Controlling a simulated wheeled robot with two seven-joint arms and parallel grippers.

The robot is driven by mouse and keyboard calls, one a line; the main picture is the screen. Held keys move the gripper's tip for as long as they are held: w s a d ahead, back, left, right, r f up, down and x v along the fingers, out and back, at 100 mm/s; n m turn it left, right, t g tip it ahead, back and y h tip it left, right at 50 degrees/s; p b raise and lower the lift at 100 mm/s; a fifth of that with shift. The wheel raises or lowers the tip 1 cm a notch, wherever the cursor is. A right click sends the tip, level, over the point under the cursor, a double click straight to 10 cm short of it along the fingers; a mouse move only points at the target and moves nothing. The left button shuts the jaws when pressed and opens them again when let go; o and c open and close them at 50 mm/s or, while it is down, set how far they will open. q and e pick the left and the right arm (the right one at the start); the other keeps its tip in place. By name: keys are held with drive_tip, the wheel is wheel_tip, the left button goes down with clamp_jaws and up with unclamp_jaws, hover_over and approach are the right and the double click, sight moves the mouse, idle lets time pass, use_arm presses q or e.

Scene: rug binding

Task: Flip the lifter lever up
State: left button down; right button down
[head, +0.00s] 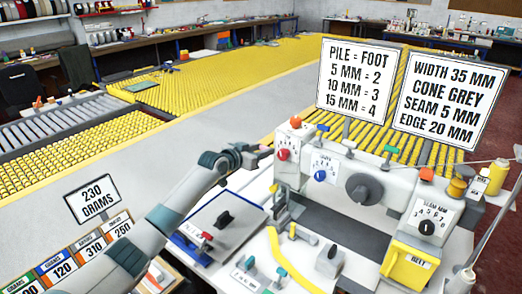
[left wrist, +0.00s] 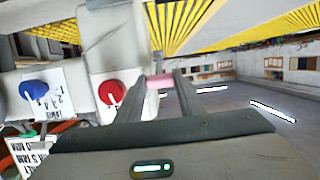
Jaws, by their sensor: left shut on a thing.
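The grey-white sewing machine (head: 330,178) stands on the white bench at the right of the head view. My left gripper (head: 262,151) is at the left end of its head, beside the red knob (head: 284,154). In the left wrist view its two fingers (left wrist: 166,84) are shut on a small pinkish-red piece, the lifter lever (left wrist: 158,83), at the machine's side. Most of the lever is hidden by the fingers and the machine, so I cannot tell its exact angle. My right gripper is not in view.
A red dial (left wrist: 111,93) and a blue dial (left wrist: 36,89) are close by in the left wrist view. A grey plate with a black handle (head: 224,218) lies below my arm. Signs (head: 360,78) stand behind the machine. A yellow roller table (head: 215,75) stretches behind.

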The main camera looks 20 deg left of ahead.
use_arm(q)
drive_tip(key=shift+w+a+r, duration=0.1)
drive_tip(key=shift+w+r, duration=0.1)
drive_tip(key=shift+r, duration=0.8)
drive_tip(key=c, duration=1.2)
unclamp_jaws()
drive_tip(key=shift+f, duration=0.4)
drive_tip(key=shift+s+f, duration=0.1)
drive_tip(key=shift+s, duration=0.05)
drive_tip(key=shift+s, duration=0.5)
drive_tip(key=b+v, duration=0.5)
drive_tip(key=v, duration=1.1)
drive_tip(key=shift+r, duration=0.3)
drive_tip(key=shift+a+f, duration=0.1)
